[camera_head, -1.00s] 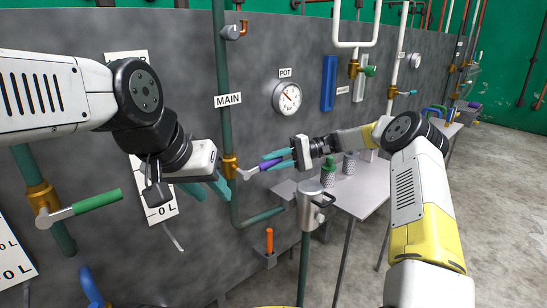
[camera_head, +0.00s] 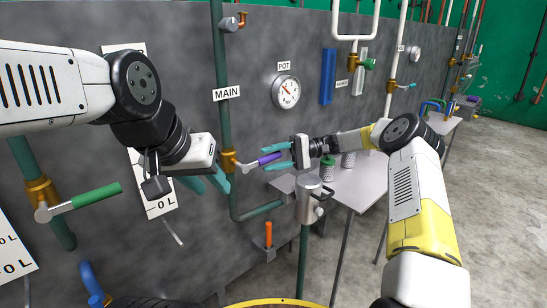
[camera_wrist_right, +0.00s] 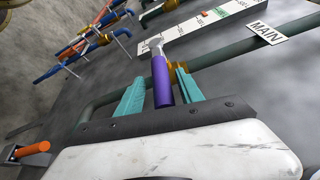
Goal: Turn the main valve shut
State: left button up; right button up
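The main valve (camera_head: 228,161) is a brass body on the vertical green pipe beside the MAIN label (camera_head: 227,93). Its purple-gripped handle (camera_head: 268,159) points sideways to the right, roughly square to that pipe. My right gripper (camera_head: 279,156) is open, with its teal fingers on either side of the handle's free end. In the right wrist view the purple grip (camera_wrist_right: 161,82) lies between the spread fingers, with a visible gap to each. My left gripper (camera_head: 206,181) is open and empty, left of the main pipe, apart from the handle.
A green-handled valve (camera_head: 92,197) is at the left. A grey metal pot (camera_head: 309,197) on a post stands below my right gripper. A table (camera_head: 355,190) with green-topped containers is behind it. An orange-handled tool (camera_head: 268,233) sits in a wall holder. The POT gauge (camera_head: 286,91) is above.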

jog(key=v, duration=0.7)
jog(key=shift+w+d, duration=0.15)
jog(key=shift+d, duration=0.25)
